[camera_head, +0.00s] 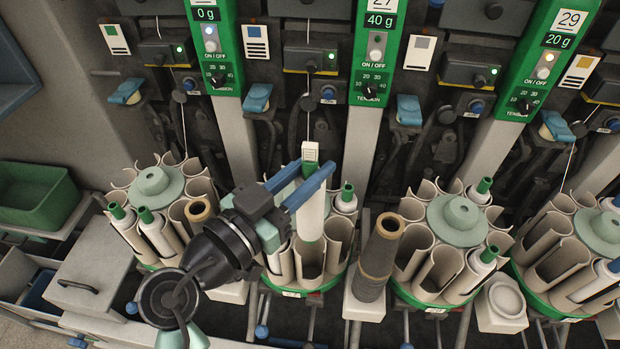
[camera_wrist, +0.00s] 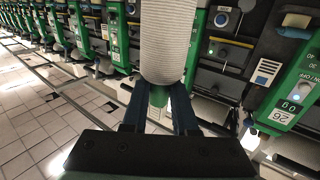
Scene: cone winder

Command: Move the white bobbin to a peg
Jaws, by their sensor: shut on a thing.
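My gripper (camera_head: 316,172) has blue fingers and is shut on the white bobbin (camera_head: 312,212) near its green upper end. The bobbin hangs roughly upright below the fingers, over the middle round magazine (camera_head: 342,262). I cannot tell whether its lower end is inside a pocket or above it. In the wrist view the white bobbin (camera_wrist: 168,40) fills the upper middle, with its green tip (camera_wrist: 159,96) between the two fingers. A brown tube (camera_head: 380,258) stands upright on a block to the right. I cannot clearly make out a bare peg.
Other magazines with pale hubs (camera_head: 155,185) (camera_head: 462,215) stand left and right, some pockets holding white bobbins (camera_head: 157,232). Green winder panels (camera_head: 377,50) rise behind. A green bin (camera_head: 37,195) and a grey lidded box (camera_head: 92,268) are at left.

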